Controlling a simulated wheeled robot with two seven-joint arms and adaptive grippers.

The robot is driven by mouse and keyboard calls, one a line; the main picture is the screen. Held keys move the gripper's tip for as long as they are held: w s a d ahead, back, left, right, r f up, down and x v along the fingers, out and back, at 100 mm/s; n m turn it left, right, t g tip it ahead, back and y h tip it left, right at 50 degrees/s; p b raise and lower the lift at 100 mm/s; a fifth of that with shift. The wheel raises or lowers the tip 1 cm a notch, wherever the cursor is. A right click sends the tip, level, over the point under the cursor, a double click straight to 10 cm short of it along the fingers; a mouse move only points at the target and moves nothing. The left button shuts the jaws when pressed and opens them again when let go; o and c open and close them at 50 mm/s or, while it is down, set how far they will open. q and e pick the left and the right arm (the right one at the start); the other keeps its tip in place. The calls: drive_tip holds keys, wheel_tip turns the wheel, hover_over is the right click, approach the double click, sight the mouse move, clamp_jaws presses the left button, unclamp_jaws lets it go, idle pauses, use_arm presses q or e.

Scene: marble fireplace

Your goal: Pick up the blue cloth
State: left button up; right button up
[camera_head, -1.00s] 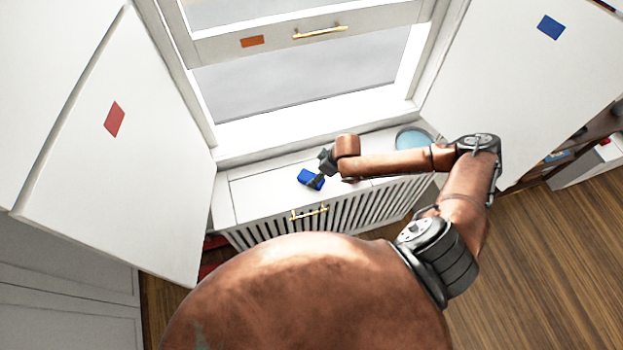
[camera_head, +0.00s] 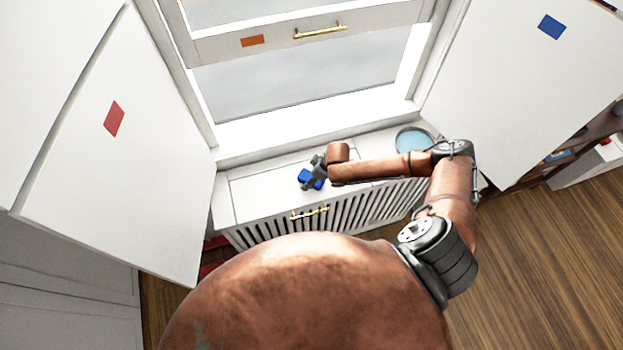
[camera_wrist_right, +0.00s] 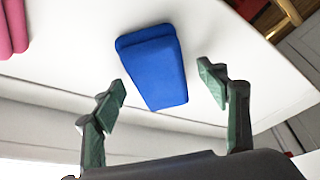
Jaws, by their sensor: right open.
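The blue cloth (camera_head: 316,182) lies on the white cabinet top under the window, partly covered by my right gripper (camera_head: 307,180) in the head view. In the right wrist view the blue cloth (camera_wrist_right: 153,68) is a folded, thick block lying flat on the white surface. My right gripper (camera_wrist_right: 166,92) is open, with its green fingertips spread on either side of the cloth's near end. It holds nothing. My left gripper is not in view.
A round light-blue dish (camera_head: 413,140) stands at the right end of the white cabinet top (camera_head: 255,190). Pink objects (camera_wrist_right: 14,28) lie at the upper left in the wrist view. A brass handle (camera_head: 309,213) is on the cabinet front. Tall white doors (camera_head: 150,160) stand open on both sides.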

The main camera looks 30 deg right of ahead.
drive_tip(key=shift+f, duration=0.25)
idle(0.4)
drive_tip(key=shift+c, duration=0.2)
drive_tip(key=c, duration=1.1)
